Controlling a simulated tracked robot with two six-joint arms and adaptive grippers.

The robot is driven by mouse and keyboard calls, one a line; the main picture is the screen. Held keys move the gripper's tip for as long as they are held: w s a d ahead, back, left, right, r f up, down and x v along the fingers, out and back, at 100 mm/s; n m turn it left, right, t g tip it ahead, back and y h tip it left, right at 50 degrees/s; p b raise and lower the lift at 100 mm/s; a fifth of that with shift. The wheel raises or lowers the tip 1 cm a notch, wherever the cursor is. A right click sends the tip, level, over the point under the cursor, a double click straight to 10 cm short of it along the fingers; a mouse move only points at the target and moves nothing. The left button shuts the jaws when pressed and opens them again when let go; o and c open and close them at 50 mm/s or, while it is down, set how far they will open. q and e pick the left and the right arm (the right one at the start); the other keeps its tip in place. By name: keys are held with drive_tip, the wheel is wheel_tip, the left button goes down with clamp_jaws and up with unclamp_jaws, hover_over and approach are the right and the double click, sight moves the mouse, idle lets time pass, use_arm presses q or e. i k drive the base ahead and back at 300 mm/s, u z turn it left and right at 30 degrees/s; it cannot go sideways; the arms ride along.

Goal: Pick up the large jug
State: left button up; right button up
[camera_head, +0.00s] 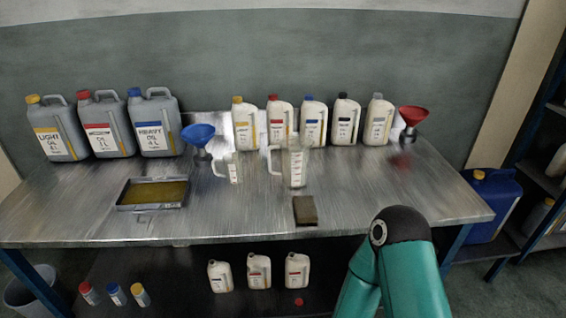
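The large jug (297,166) is a clear, upright measuring jug with printed marks, standing on the metal workbench (250,210) near its middle. Its handle is on its left side. A smaller clear measuring jug (235,170) stands to its left, apart from it, also with its handle on the left. Neither gripper is in view. A teal link of one of my arms shows at the bottom right, in front of the bench and away from the jugs.
A brown block (305,210) lies in front of the large jug. White bottles (312,122) stand behind it. A blue funnel (198,134), a red funnel (413,115), an oil tray (122,195) and grey canisters (108,126) are also on the bench. The bench's right front is clear.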

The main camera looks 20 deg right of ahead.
sight(290, 163)
drive_tip(key=i, duration=0.85)
drive_tip(key=z, duration=0.05)
